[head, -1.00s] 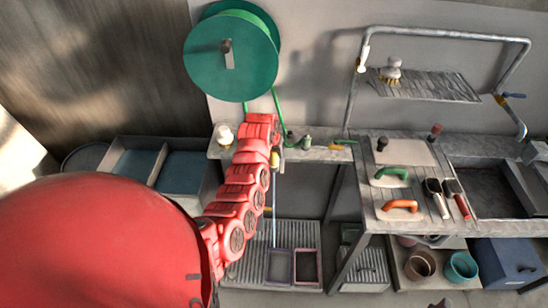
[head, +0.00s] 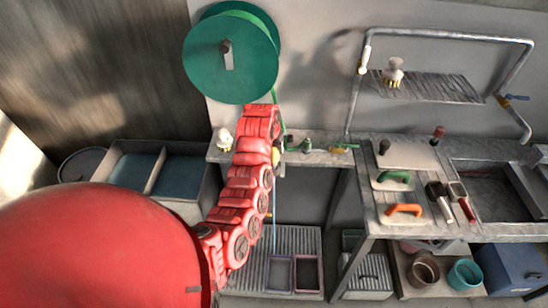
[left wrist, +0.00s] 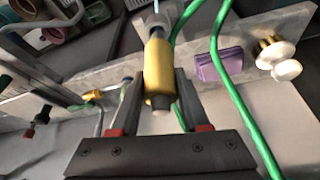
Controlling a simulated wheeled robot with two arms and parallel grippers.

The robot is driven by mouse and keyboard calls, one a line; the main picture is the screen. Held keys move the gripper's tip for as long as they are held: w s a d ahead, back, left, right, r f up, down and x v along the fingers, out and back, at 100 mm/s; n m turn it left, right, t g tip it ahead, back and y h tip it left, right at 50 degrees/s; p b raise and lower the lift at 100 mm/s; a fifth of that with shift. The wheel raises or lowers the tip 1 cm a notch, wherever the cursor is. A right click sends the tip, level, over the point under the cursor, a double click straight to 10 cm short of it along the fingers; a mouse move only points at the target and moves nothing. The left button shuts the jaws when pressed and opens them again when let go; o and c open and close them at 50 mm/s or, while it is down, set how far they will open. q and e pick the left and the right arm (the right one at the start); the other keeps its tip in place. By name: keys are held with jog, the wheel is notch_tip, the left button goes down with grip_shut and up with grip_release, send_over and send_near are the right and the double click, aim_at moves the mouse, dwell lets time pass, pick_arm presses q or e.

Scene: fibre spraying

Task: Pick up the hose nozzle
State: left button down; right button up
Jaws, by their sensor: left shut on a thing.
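The hose nozzle (left wrist: 158,72) is a yellow cylinder with a grey end and a thin rod at its far end. In the left wrist view it sits between the two fingers of my left gripper (left wrist: 161,92), which is shut on it. In the head view a bit of its yellow (head: 276,157) shows beside the red arm, above the narrow shelf's front edge, with a thin pale rod hanging below. My red arm hides most of the gripper there. Green hose (left wrist: 232,84) runs beside the nozzle. My right gripper is not in view.
A green hose reel (head: 215,65) is on the wall just above the arm. The narrow shelf (head: 325,158) holds a white-knobbed brush (head: 223,138) and small green fittings. A workbench (head: 385,220) with handled tools stands right. Crates (head: 305,274) sit below on a slatted rack.

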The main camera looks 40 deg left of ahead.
aim_at(273, 157)
pick_arm(q)
jog(key=s+d+b, duration=0.1)
jog(key=s, duration=0.1)
jog(key=s+d+b, duration=0.1)
jog(key=s, duration=0.1)
jog(key=shift+d, duration=0.15)
jog(key=s+d+r+p, duration=0.1)
jog(key=s+d+p, duration=0.4)
jog(key=s, duration=0.5)
jog(key=shift+r+p, duration=0.4)
jog(key=shift+p, duration=0.15)
jog(key=shift+d, duration=0.1)
